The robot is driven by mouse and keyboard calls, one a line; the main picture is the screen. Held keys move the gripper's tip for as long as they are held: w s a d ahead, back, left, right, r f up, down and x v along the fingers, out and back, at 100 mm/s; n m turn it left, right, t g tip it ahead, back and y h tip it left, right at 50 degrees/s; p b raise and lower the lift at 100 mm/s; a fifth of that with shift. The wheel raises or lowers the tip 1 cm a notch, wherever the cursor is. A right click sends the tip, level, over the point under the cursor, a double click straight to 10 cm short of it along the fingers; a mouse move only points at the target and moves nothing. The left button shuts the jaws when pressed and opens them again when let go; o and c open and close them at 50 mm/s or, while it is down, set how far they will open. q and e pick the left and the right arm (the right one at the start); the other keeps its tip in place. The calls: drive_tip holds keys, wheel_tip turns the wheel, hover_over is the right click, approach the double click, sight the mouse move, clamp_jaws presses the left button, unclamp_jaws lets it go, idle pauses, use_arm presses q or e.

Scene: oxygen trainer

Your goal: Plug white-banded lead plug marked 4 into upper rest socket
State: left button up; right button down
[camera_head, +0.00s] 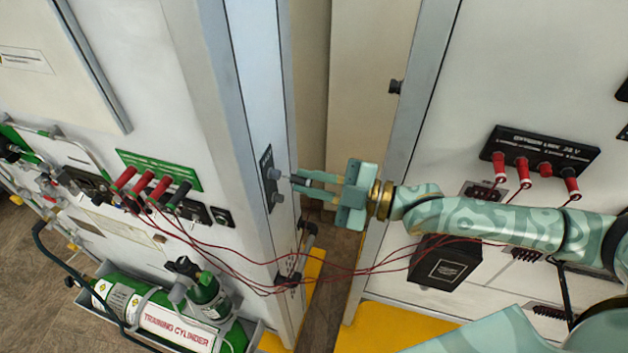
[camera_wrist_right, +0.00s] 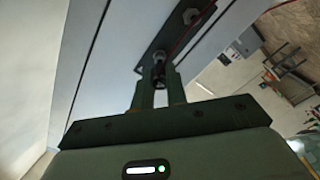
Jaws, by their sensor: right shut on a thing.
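My right gripper (camera_head: 298,183) is shut on a small dark plug (camera_wrist_right: 158,71), which shows between its fingertips in the wrist view. Its band and number are too small to read. The gripper faces the dark rest plate (camera_head: 265,162) on the edge of the left cabinet. The plate carries an upper rest socket (camera_head: 274,174) and a lower one (camera_head: 277,197). The plug's tip is at or very close to the upper socket; I cannot tell whether it is inserted. In the wrist view the plate (camera_wrist_right: 172,35) lies just beyond the fingertips. My left gripper is not in view.
Red leads (camera_head: 240,252) sag across the gap between the cabinets. Red plugs sit in the black block (camera_head: 541,152) at right. A green training cylinder (camera_head: 150,310) lies below left.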

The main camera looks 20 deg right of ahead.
drive_tip(key=shift+x, duration=0.85)
drive_tip(key=shift+w+a, duration=0.1)
drive_tip(key=c, duration=1.3)
unclamp_jaws()
drive_tip(key=shift+a, duration=0.1)
drive_tip(key=shift+d, duration=0.3)
drive_tip(key=shift+b+v, duration=1.7)
drive_tip(key=shift+v, duration=6.2)
drive_tip(key=shift+a, duration=0.1)
